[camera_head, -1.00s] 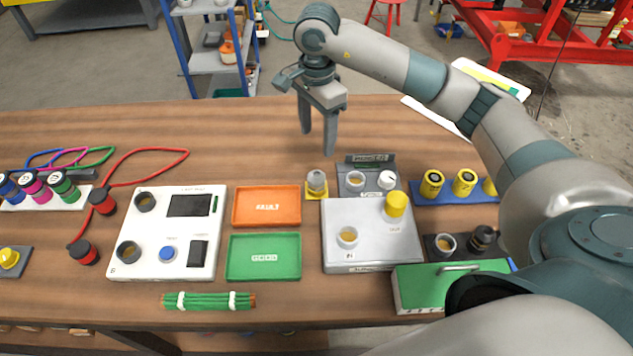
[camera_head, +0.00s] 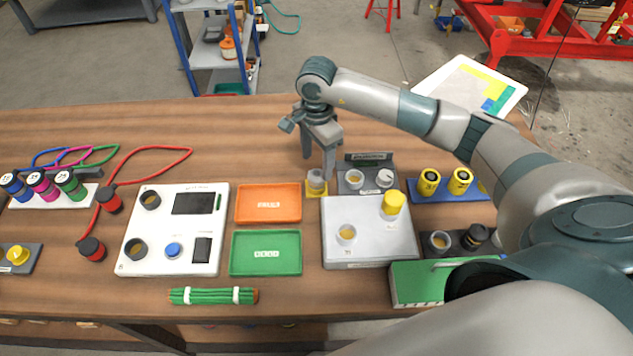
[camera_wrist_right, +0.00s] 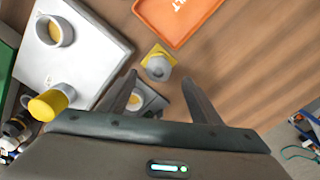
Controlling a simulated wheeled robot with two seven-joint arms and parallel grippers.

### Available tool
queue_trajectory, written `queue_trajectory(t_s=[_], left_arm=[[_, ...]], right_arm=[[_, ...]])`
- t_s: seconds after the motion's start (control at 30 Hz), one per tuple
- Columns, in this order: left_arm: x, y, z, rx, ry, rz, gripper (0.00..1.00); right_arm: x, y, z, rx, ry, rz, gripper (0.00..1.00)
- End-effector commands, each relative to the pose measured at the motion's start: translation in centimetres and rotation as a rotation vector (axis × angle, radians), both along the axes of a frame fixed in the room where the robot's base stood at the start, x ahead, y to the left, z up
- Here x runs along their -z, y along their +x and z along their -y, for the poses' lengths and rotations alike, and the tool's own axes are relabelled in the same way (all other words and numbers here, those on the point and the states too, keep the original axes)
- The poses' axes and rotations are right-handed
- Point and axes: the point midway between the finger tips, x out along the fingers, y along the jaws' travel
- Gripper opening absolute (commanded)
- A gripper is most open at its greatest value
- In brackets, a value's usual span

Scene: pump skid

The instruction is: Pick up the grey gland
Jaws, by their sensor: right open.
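The grey gland (camera_head: 316,178) stands upright on a small yellow base (camera_head: 311,192) on the wooden table, between the orange tray and the grey plate. It also shows in the right wrist view (camera_wrist_right: 158,67), just beyond and between the fingertips. My right gripper (camera_head: 318,168) is open, with its fingers pointing down right at the gland; one fingertip overlaps it in the head view. In the right wrist view the fingers (camera_wrist_right: 161,80) are spread with nothing between them. I cannot tell whether a finger touches the gland. My left gripper is not in view.
An orange tray (camera_head: 268,189) and a green tray (camera_head: 234,262) lie left of the gland. A grey plate (camera_head: 370,245) with a yellow cap (camera_head: 393,205) and a dark grey stand (camera_head: 369,160) are close on its right. The table behind is clear.

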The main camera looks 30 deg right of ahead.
Motion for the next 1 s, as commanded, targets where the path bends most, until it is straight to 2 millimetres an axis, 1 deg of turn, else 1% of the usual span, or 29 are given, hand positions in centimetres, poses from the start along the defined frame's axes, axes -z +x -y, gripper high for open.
queue_trajectory(t_s=[0.17, 0.37, 0.4, 0.53, 0.67, 1.0], left_arm=[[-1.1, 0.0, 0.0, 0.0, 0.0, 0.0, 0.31], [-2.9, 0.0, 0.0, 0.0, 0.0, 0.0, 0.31], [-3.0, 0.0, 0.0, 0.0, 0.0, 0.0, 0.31], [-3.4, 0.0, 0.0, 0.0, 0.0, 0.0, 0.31], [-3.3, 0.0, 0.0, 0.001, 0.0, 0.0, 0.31], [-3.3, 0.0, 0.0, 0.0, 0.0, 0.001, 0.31]], right_arm=[[0.7, -0.2, -0.2, 0.001, 0.002, -0.002, 0.59], [2.7, -0.5, -0.2, 0.001, 0.0, -0.005, 0.59], [3.4, -0.5, -0.3, 0.002, 0.001, -0.004, 0.59], [4.7, -0.4, -0.2, 0.001, 0.001, -0.002, 0.59], [5.1, -0.4, -0.2, 0.0, 0.001, -0.001, 0.59], [5.1, -0.4, -0.2, 0.0, 0.0, 0.0, 0.59]])
